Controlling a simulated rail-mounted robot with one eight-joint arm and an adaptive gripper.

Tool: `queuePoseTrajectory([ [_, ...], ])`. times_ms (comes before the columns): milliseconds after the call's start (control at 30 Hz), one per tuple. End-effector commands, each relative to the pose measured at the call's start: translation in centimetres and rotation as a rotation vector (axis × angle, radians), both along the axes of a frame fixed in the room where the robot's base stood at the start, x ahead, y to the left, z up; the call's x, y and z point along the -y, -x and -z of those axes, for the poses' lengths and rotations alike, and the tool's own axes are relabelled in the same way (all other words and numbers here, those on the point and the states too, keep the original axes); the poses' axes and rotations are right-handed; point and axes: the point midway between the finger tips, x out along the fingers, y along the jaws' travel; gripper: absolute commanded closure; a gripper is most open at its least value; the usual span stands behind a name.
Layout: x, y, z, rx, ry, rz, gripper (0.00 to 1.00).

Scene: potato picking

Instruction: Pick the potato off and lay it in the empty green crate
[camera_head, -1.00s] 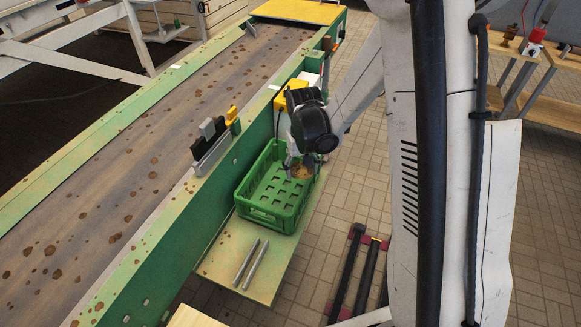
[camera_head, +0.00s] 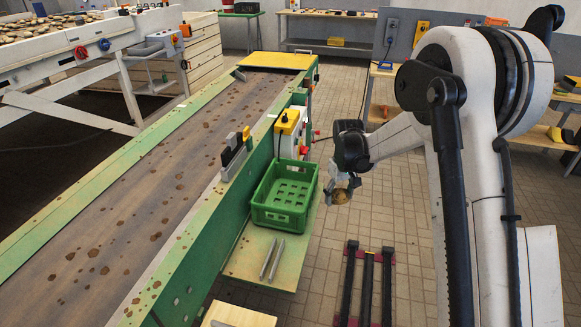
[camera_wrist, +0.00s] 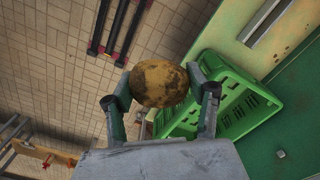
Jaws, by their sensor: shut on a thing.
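My gripper (camera_head: 339,190) is shut on a brown, dark-blotched potato (camera_head: 341,196), to the right of the crate in the head view. In the wrist view the potato (camera_wrist: 159,83) sits between the two fingers of my gripper (camera_wrist: 160,92). The green crate (camera_head: 283,216) stands on a low green shelf beside the conveyor, and its visible floor is bare. In the wrist view the crate (camera_wrist: 228,95) lies to the right of and behind the potato, apart from it.
The conveyor belt (camera_head: 135,190), stained with brown spots, runs along the left of the crate. Two metal bars (camera_head: 271,258) lie on the shelf (camera_head: 250,262) in front of the crate. Dark rails (camera_head: 367,285) lie on the tiled floor to the right. A white control box (camera_head: 291,135) stands behind the crate.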

Motion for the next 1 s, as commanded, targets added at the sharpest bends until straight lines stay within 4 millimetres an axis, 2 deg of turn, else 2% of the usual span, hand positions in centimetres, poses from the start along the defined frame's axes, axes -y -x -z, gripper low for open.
queuePoseTrajectory([
  [33,-1.8,-2.4,0.2,0.0,0.0,-0.068,0.76],
  [200,-7.6,-8.6,-0.4,0.0,0.0,-0.312,0.76],
  [300,-11.1,-11.4,-0.9,0.0,0.0,-0.451,0.76],
  [400,-14.0,-13.3,-1.4,0.0,0.001,-0.566,0.76],
  [500,-16.1,-14.3,-1.8,0.0,0.001,-0.649,0.76],
  [633,-17.5,-15.0,-2.2,0.0,0.001,-0.707,0.76],
  [833,-17.9,-15.1,-1.7,0.0,0.001,-0.724,0.76],
  [1000,-17.9,-15.1,-0.2,0.0,0.001,-0.722,0.76],
])
